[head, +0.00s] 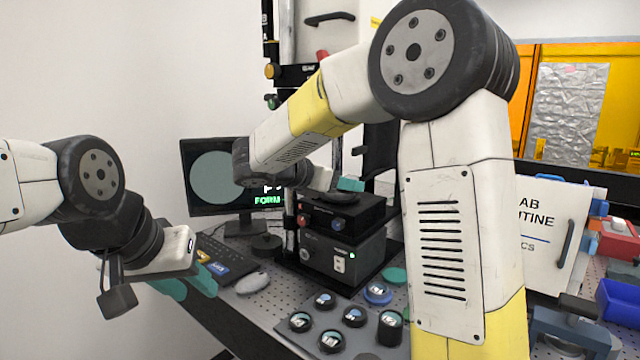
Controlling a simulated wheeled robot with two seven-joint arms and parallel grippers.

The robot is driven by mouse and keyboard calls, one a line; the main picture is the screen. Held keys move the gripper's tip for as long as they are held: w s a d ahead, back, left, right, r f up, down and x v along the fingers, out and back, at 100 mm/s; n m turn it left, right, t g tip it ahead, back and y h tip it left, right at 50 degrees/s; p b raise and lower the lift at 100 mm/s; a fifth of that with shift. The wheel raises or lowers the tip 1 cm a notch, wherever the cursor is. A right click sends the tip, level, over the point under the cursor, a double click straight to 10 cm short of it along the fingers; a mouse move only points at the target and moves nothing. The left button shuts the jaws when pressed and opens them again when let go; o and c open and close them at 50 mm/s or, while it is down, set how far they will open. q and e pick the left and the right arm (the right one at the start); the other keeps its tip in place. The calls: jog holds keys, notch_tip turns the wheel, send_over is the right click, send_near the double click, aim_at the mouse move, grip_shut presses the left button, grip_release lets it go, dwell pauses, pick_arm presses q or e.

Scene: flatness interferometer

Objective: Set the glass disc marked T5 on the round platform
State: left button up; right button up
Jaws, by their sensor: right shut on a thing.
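My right gripper (345,185) reaches over the black instrument (345,215) in the middle, with one teal fingertip showing. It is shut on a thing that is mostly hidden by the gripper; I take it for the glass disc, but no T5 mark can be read. A dark round surface (345,198), seemingly the round platform, shows just under the fingertip. I cannot tell whether the held thing touches it. My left gripper (188,284) is at the left, low near the table's left edge, with its two teal fingers apart and nothing between them.
Several small round pieces (354,316) in dark holders stand on the perforated table (265,305) in front of the instrument. A monitor (215,180), keyboard (215,255) and mouse (251,283) are left of it.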

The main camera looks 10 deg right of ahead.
jog(key=w, duration=0.5)
jog(key=w+f, duration=0.1)
jog(key=w, duration=0.4)
jog(key=w+d, duration=0.1)
jog(key=w, duration=0.4)
jog(key=shift+w+f, duration=0.15)
jog(key=shift+w, duration=0.1)
jog(key=shift+w+d+f, duration=0.1)
jog(key=shift+w+f, duration=0.15)
jog(key=shift+f, duration=1.5)
jog(key=shift+f, duration=0.1)
jog(key=o, duration=1.4)
jog(key=shift+f, duration=0.1)
